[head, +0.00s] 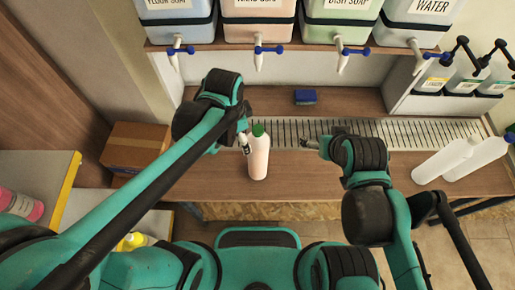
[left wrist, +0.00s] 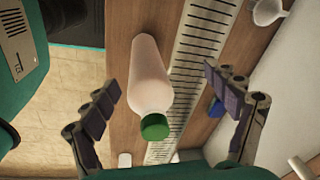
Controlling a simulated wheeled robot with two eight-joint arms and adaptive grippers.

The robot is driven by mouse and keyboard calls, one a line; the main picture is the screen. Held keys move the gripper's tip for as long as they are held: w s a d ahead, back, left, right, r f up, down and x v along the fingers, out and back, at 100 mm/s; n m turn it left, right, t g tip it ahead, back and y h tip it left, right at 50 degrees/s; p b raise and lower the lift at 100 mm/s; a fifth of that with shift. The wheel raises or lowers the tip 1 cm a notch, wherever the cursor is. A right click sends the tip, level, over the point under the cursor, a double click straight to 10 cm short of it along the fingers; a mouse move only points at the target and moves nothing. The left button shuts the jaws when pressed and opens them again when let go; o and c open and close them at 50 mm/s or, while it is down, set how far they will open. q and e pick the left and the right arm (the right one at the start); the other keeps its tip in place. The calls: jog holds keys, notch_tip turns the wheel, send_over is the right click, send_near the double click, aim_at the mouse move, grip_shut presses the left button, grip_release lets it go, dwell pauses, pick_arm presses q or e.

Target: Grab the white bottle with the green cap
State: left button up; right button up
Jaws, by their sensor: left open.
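The white bottle (head: 258,160), pinkish in tint, stands upright on the wooden counter near its front edge, with a green cap (head: 258,130) on top. My left gripper (head: 244,143) is just left of the bottle's upper part. In the left wrist view the bottle (left wrist: 149,75) and its green cap (left wrist: 155,127) show between the two spread fingers of my left gripper (left wrist: 160,82). The fingers are open, with a visible gap on each side of the bottle. My right gripper (head: 309,143) is over the counter, apart from the bottle to its right; its jaws are too small to read.
A metal drain grate (head: 400,132) runs behind the bottle. A blue sponge (head: 305,97) lies farther back. Soap drums with taps (head: 259,55) stand on the shelf above. Two white bottles (head: 445,160) lie at right; pump bottles (head: 468,78) stand behind them. A cardboard box (head: 135,147) is at left.

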aim_at(255, 128)
pick_arm(q)
jog(key=d+m+p, duration=0.1)
jog(key=d+r+m+g+p, duration=0.1)
jog(key=d+m, duration=0.1)
jog(key=d+m+p, duration=0.1)
jog(key=shift+w+d+r+g+y, duration=0.25)
jog(key=shift+w+d+g+y, duration=0.05)
jog(key=shift+d, duration=0.1)
jog(key=shift+d+f+m, duration=0.15)
jog(key=shift+f+m, duration=0.1)
jog(key=shift+m, duration=0.15)
jog(key=f+b, duration=0.1)
jog(key=f, duration=0.3)
jog(key=f+b, duration=0.1)
jog(key=f, duration=0.2)
jog(key=shift+s+d+f+b, duration=0.2)
jog(key=shift+f+b, duration=0.1)
jog(key=shift+f, duration=0.1)
jog(key=shift+r, duration=0.1)
jog(key=c, duration=2)
pick_arm(e)
notch_tip(255, 128, up, 2)
pick_arm(q)
jog(key=shift+r, duration=0.1)
pick_arm(e)
jog(key=shift+r, duration=0.1)
